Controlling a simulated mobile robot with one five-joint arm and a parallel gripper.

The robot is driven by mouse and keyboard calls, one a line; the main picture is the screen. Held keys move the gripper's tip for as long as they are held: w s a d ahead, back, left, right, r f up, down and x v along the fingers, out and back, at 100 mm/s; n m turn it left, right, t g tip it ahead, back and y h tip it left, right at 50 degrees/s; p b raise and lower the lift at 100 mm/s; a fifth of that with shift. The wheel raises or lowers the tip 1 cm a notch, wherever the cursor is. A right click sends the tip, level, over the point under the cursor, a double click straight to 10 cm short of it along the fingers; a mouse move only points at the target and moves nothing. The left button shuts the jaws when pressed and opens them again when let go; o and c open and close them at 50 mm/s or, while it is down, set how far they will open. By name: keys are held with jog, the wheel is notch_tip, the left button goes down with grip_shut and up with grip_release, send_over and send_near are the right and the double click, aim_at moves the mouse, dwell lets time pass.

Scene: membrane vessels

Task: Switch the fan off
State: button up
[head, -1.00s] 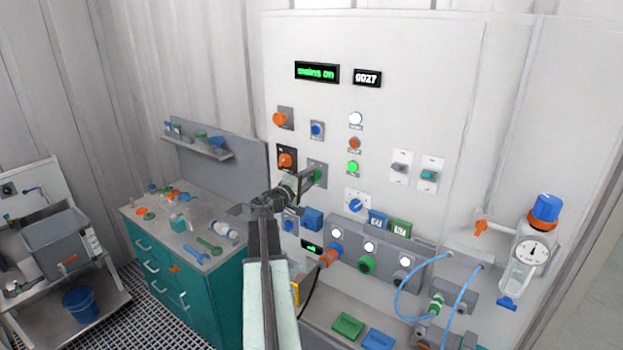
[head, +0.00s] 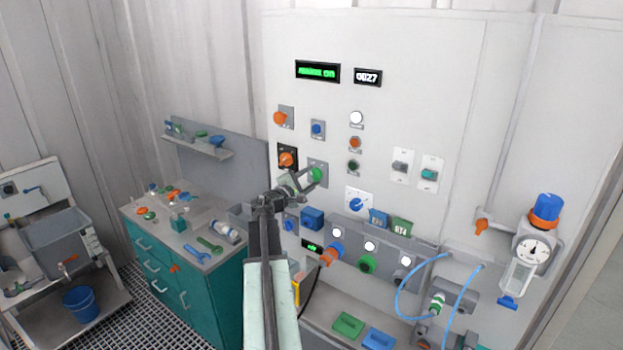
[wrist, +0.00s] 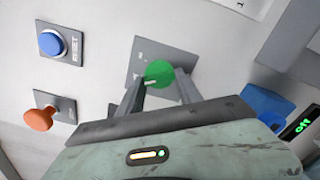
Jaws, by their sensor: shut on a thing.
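A green rotary knob (head: 316,174) sits on a grey plate on the white panel. In the wrist view the green knob (wrist: 159,73) shows a white mark toward its lower left; the plate's lettering is too small to read. My gripper (head: 309,180) is at the knob, shut on it, with one finger on each side in the wrist view (wrist: 160,80). A round indicator lamp (head: 353,167) right of the knob is dark. A small display (head: 312,246) below glows green, and in the wrist view it reads "off" (wrist: 302,125).
An orange knob (head: 286,160) and a blue button (head: 317,129) are close to my gripper. A blue box (head: 312,218) juts out below it. A dial gauge (head: 533,250) and blue hoses are at the right. A teal workbench (head: 185,265) stands at the left.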

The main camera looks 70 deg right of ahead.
jog(key=shift+f, duration=0.15)
jog(key=o, duration=1.4)
jog(key=v, duration=0.8)
